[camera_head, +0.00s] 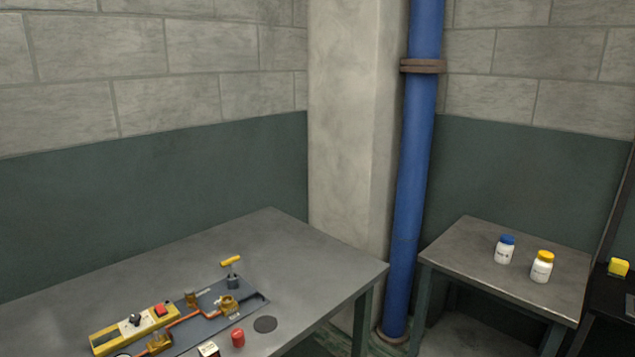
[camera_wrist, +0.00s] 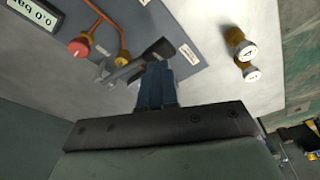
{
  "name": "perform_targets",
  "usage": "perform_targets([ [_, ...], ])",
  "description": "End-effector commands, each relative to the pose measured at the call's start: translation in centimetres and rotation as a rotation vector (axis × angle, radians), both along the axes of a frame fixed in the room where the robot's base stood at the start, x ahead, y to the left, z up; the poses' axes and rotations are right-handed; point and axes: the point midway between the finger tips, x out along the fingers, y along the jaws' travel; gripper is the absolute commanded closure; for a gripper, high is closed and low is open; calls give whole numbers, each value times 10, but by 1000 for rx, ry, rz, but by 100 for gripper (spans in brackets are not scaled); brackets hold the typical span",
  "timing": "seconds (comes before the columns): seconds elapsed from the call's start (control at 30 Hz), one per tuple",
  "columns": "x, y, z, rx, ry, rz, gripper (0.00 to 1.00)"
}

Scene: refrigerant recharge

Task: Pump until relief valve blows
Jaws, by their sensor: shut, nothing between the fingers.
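In the head view, a dark board (camera_head: 257,298) on the large grey table carries a yellow T-handle (camera_head: 231,260) on a dark cylinder, brass fittings (camera_head: 228,305) and an orange pipe (camera_head: 185,319). A display (camera_wrist: 35,13) reads 0.0 bar. My gripper (camera_wrist: 157,68) is shut and empty, its fingertips close to the lever-like part; contact cannot be told. I cannot single out the relief valve.
A smaller table (camera_head: 470,255) holds two bottles. A blue pipe (camera_head: 412,170) stands between.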

Motion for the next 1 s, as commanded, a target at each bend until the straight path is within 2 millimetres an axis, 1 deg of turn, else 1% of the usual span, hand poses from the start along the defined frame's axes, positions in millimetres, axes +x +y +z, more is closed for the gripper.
perform_targets([
  [0.53, 0, 0, -1, 0, 0, 0, 100],
  [0.83, 0, 0, -16, -1, 0, 0, 100],
  [1.0, 0, 0, -16, 0, 0, 0, 100],
])
